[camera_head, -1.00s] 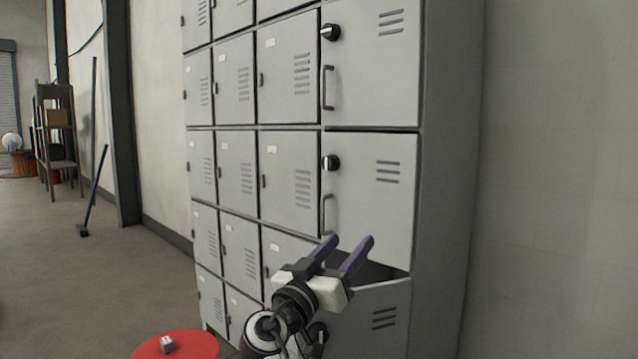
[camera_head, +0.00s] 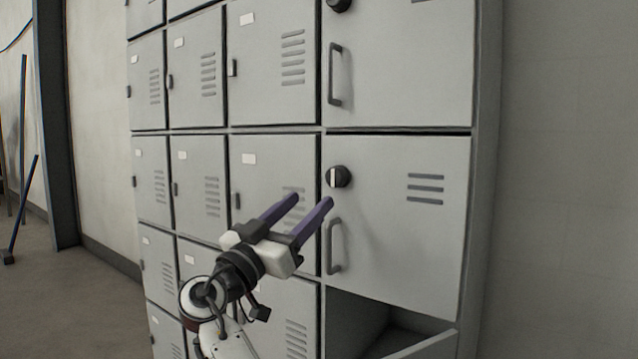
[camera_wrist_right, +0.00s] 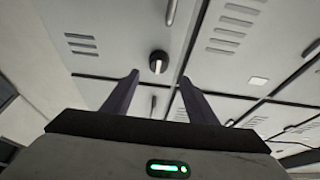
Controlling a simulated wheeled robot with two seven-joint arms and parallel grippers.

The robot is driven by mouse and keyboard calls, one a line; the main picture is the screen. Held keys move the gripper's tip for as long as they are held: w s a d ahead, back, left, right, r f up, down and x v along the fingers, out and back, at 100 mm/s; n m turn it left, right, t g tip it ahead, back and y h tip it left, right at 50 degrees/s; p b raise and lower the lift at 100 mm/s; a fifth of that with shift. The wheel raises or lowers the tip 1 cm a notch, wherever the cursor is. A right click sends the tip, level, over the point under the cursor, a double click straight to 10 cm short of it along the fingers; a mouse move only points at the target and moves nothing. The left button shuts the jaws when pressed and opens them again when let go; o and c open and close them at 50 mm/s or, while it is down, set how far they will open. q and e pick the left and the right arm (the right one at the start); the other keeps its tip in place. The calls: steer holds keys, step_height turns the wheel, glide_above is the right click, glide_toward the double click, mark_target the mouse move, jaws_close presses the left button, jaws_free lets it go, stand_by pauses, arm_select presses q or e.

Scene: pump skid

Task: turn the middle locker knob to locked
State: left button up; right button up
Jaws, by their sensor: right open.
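The middle locker knob (camera_head: 339,177) is a round black knob with a pale bar across it, on the grey middle locker door (camera_head: 400,220), above a bar handle (camera_head: 333,246). In the head view the pale bar stands about upright. My right gripper (camera_head: 312,202) is open and empty, with its purple fingers pointing up and to the right, a little below and left of the knob. In the right wrist view a black knob (camera_wrist_right: 157,62) shows beyond the open fingers, apart from them. My left gripper is not in view.
Another black knob (camera_head: 340,4) and handle (camera_head: 335,74) are on the locker door above. Below the middle door a compartment (camera_head: 360,322) stands open, its door tilted outward. Smaller lockers (camera_head: 270,70) fill the left. A plain wall (camera_head: 570,180) is at right.

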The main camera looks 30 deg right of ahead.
mark_target(333, 180)
steer(key=x, duration=0.7)
steer(key=shift+s+d, duration=0.15)
steer(key=shift+d, duration=0.1)
steer(key=shift+d+r, duration=0.25)
steer(key=shift+d, duration=0.25)
steer(key=shift+w, duration=0.25)
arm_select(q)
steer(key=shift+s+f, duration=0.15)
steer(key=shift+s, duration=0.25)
arm_select(e)
steer(key=c, duration=1.1)
